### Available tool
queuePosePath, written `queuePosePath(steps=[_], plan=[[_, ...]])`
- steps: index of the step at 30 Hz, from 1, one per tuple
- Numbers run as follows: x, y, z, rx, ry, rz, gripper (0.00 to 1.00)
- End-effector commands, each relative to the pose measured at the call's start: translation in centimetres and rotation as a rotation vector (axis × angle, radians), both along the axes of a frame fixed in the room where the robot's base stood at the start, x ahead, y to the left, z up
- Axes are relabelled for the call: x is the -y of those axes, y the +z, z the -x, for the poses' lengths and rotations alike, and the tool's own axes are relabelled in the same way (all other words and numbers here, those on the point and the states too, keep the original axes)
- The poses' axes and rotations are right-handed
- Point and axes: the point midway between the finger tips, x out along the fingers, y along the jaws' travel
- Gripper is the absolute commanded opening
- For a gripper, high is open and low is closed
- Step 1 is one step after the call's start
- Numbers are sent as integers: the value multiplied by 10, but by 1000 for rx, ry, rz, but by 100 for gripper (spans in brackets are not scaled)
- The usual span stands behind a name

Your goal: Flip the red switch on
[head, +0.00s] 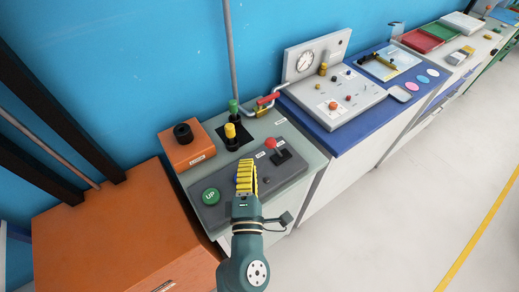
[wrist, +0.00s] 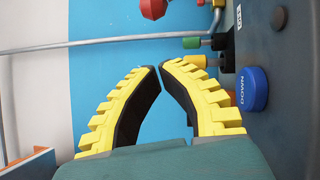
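The red switch is a lever with a red ball knob (head: 270,143) on a black base, on the grey control panel (head: 218,211). In the head view it leans up and to the left from its base. My gripper (head: 244,163) has yellow ribbed fingers and is over the panel, left of and a little nearer than the red knob, apart from it. In the wrist view the fingertips (wrist: 161,66) meet with nothing between them. A red ball (wrist: 153,8), probably the switch knob, is cut off at the top edge there.
A green UP button (head: 210,196) and a blue DOWN button (wrist: 253,88) are on the panel. Yellow (head: 230,130) and green (head: 233,106) knobs stand behind. A pipe with a red-handled valve (head: 267,99) runs along the back. An orange box (head: 187,150) sits left.

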Motion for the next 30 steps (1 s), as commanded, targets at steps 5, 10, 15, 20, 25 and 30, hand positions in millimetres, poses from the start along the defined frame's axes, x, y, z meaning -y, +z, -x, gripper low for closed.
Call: queuePosePath(steps=[5, 10, 15, 20, 25, 30], plan=[[19, 10, -24, 0, -3, 1, 0], [27, 9, -33, -1, 0, 1, 0], [28, 8, -33, 0, 0, 1, 0], [28, 8, -33, 0, 0, 0, 0], [27, 13, -33, -10, 1, -14, 0], [27, 15, -33, -28, 1, -42, 0]])
